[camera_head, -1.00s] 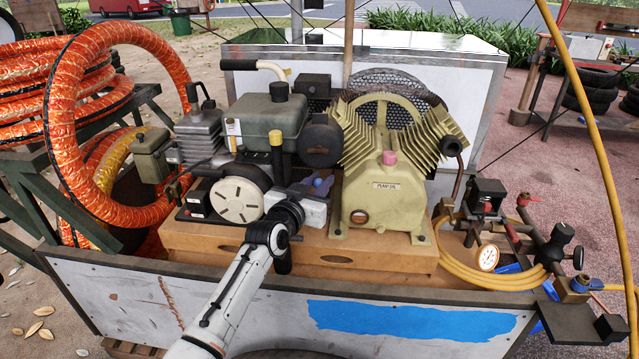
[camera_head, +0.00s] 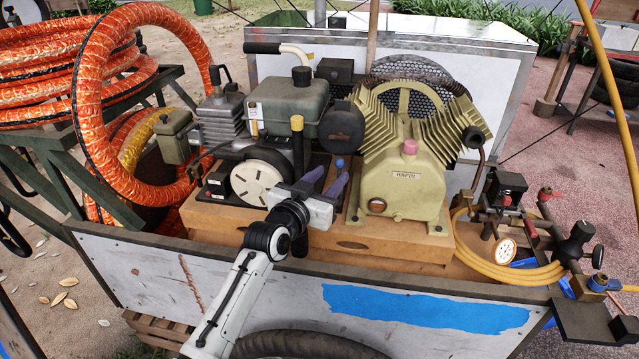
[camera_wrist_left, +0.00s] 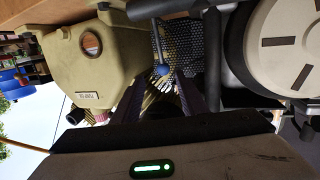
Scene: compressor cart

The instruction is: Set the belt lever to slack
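A short lever with a blue ball knob (camera_head: 340,163) stands between the engine and the green pump. It also shows in the left wrist view (camera_wrist_left: 162,70). A black upright bar with a yellow top (camera_head: 297,124) stands just left of it. I cannot tell from markings which one is the belt lever. My left gripper (camera_head: 328,181) reaches over the cart's front wall. Its two purple-grey fingers are apart, and in the left wrist view (camera_wrist_left: 160,95) the blue knob appears in the gap between their tips. No contact shows. My right gripper is not in view.
The engine (camera_head: 287,107) with its round white cover (camera_head: 257,184) stands left of my gripper, the pump (camera_head: 405,185) close on its right. The cart's front wall (camera_head: 260,300) runs below my arm. A gauge and valves (camera_head: 505,250) stand at right, orange hose (camera_head: 90,110) at left.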

